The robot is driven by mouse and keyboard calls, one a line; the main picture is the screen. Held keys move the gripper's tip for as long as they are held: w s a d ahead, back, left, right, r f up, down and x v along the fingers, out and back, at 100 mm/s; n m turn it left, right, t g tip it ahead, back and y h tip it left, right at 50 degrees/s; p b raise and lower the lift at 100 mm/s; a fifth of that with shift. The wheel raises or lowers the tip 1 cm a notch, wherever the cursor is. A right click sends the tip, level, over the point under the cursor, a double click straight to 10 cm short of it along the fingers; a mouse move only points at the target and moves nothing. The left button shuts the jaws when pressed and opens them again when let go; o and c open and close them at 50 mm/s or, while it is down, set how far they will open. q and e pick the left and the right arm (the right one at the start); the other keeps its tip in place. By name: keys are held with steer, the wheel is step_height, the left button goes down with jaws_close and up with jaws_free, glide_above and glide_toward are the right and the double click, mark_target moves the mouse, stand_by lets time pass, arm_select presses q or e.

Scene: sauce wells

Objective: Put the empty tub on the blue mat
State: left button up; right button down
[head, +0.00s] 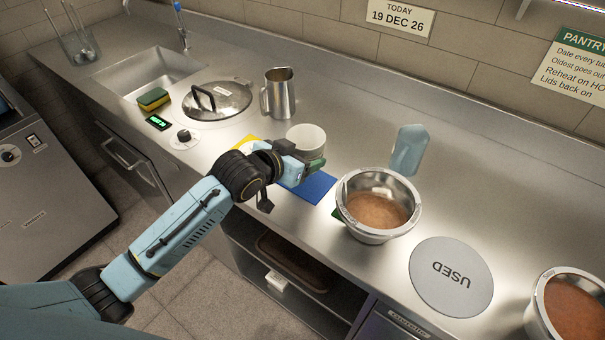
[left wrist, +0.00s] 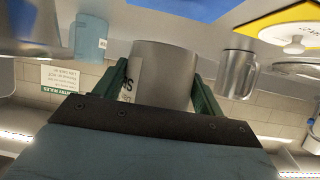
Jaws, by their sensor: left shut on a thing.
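A pale, white-grey tub (head: 306,138) is held upright by my left gripper (head: 308,163). In the left wrist view the tub (left wrist: 163,75) sits between the two green fingers (left wrist: 162,92), with part of a label showing on its side. The blue mat (head: 314,188) lies on the steel counter, just below and in front of the tub in the head view, partly hidden by my gripper. A strip of blue mat (left wrist: 185,8) also shows at the top of the left wrist view. I cannot tell how far the tub is above the counter. My right gripper is not in view.
A steel pot of brown sauce (head: 377,210) stands right of the blue mat, over a green mat edge. A yellow mat (head: 245,142) is partly behind my arm. A steel jug (head: 280,92), lid (head: 217,101), clear blue container (head: 409,150) and round USED disc (head: 451,277) stand around.

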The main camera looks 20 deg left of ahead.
arm_select(q)
steer(key=shift+f+b, duration=0.35)
steer(key=shift+f, duration=2.4)
steer(key=shift+f, duration=0.15)
steer(key=o, duration=1.2)
steer(key=shift+c, duration=0.2)
steer(key=shift+s+r, duration=0.1)
steer(key=shift+r, duration=0.1)
steer(key=p+v, duration=0.1)
steer(key=v, duration=1)
steer(key=shift+s+a+r, duration=0.15)
steer(key=shift+s, duration=0.2)
